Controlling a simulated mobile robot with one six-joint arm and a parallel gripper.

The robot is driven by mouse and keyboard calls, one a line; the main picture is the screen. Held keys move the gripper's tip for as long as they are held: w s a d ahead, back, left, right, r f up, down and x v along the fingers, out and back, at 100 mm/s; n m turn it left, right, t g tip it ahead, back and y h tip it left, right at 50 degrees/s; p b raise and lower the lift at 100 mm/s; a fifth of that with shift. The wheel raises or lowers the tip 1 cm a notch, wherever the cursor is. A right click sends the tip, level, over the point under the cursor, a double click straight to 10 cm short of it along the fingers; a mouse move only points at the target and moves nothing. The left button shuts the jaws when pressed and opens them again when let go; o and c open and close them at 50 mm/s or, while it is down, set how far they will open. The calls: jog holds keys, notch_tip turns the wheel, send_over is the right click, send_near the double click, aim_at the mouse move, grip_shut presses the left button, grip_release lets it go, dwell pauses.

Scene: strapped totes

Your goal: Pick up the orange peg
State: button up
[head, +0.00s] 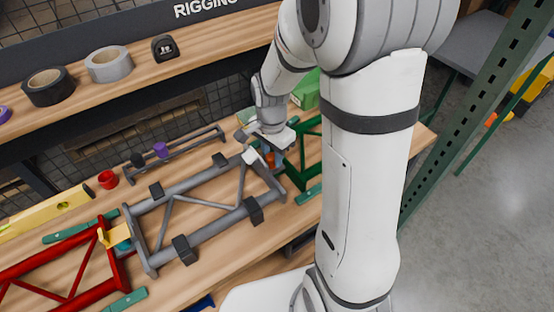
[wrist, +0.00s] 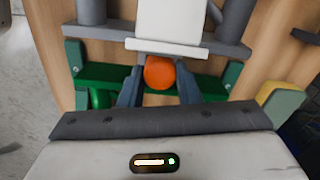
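The orange peg (wrist: 159,73) shows its round end in the middle of the wrist view, close below a white plate. My gripper (wrist: 160,82) has one dark finger on each side of the peg. The fingers come very near its sides; I cannot tell whether they touch it. In the head view the peg (head: 270,160) is a small orange patch below my gripper (head: 265,152), at the right end of the grey frame (head: 187,187). My gripper covers part of it there.
A green frame (wrist: 214,86) lies close beneath the fingers. The white plate (wrist: 168,25) stands right beside the peg. On the bench are a red frame (head: 75,285), a red cup (head: 108,179) and a purple piece (head: 160,149). Tape rolls (head: 109,64) sit on the shelf behind.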

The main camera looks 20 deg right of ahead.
aim_at(272, 156)
jog(key=c, duration=0.5)
jog(key=shift+r, duration=0.1)
jog(key=shift+r+p, duration=2.25)
jog(key=shift+r, duration=5.2)
